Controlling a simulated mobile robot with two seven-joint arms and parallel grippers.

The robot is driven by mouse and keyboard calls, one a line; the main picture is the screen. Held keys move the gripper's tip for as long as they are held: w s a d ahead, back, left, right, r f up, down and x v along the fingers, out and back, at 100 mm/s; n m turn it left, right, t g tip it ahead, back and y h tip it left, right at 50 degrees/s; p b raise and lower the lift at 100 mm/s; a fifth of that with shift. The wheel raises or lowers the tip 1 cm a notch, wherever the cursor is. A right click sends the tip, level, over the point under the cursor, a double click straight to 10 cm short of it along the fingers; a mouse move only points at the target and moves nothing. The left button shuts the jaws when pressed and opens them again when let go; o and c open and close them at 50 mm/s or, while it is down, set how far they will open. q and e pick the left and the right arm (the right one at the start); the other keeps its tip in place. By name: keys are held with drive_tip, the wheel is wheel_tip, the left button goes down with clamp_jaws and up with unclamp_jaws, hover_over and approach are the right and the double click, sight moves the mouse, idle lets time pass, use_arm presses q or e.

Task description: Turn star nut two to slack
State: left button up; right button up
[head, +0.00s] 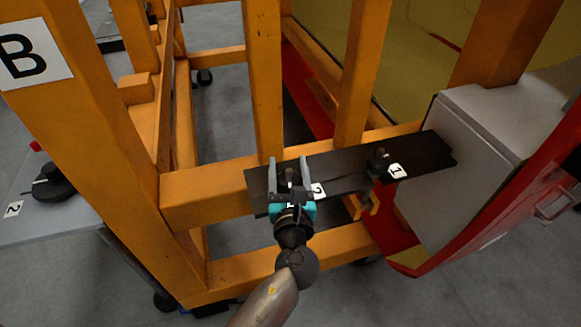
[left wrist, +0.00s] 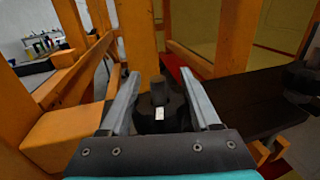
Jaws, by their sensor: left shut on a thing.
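Star nut two (left wrist: 174,112), a black knob around an upright dark stud, sits on the black bar (head: 342,168) beside the white label 2 (head: 318,190). My left gripper (head: 288,162) reaches over the bar from the front, its grey fingers on either side of the nut and shut on it. In the left wrist view, the nut is between the two fingers, low near the palm. The gripper hides most of it in the head view. Star nut one (head: 378,160) stands further right on the bar, beside label 1 (head: 397,171). My right gripper is not in view.
Orange frame posts (head: 264,80) rise just behind the bar. A grey box (head: 450,160) and a red curved shell (head: 520,205) stand to the right. At left, a grey table (head: 60,215) holds a black knob (head: 52,183) and another label 2 (head: 13,209).

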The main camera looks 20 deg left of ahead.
use_arm(q)
drive_tip(key=shift+n+y, duration=0.3)
drive_tip(key=shift+y, duration=0.2)
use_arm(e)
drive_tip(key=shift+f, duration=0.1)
use_arm(q)
drive_tip(key=o, duration=1.4)
drive_tip(key=shift+a, duration=0.1)
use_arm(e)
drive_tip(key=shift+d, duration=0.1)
